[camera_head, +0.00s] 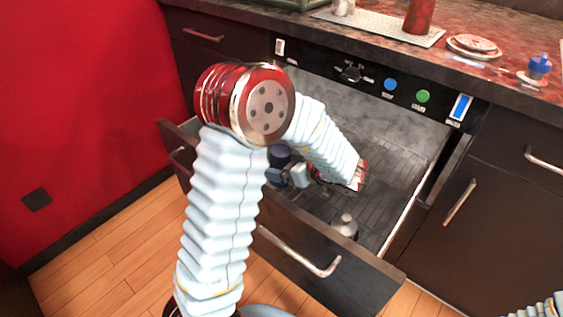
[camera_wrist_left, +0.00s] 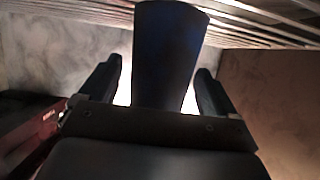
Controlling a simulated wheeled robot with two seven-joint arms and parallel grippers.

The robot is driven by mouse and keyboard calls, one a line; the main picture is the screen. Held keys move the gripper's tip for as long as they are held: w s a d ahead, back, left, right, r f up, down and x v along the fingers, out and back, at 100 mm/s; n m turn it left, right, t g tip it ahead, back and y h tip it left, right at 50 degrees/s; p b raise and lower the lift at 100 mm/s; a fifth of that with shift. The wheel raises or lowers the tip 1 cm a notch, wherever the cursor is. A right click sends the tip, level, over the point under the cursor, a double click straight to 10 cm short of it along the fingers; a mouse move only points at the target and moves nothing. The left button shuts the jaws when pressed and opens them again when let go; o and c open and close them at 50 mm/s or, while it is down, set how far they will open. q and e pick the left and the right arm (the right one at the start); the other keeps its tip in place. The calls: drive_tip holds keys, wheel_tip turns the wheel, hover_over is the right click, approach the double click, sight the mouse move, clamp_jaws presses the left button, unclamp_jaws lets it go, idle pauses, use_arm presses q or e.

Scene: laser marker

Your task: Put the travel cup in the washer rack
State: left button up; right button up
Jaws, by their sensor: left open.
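A dark blue cup, which looks like the travel cup (camera_head: 280,153), stands inside the open washer near its left side, partly hidden by my arm and gripper. The washer rack (camera_head: 390,175) is the dark ribbed floor of the pulled-out drawer. My left gripper (camera_head: 287,176) is down inside the drawer at the cup. In the left wrist view the cup (camera_wrist_left: 168,50) stands between the two open fingers, with light gaps on both sides. The cup's lower part is hidden by the gripper body. My right gripper is out of view.
A small pale-topped item (camera_head: 345,223) is at the rack's front. The drawer front (camera_head: 330,255) is a raised edge facing me. On the counter are a red cup (camera_head: 420,15), stacked plates (camera_head: 474,46) and a blue-topped item (camera_head: 539,66). The rack's right side is clear.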

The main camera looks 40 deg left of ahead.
use_arm(q)
drive_tip(key=shift+d+r, duration=0.25)
drive_tip(key=v, duration=0.7)
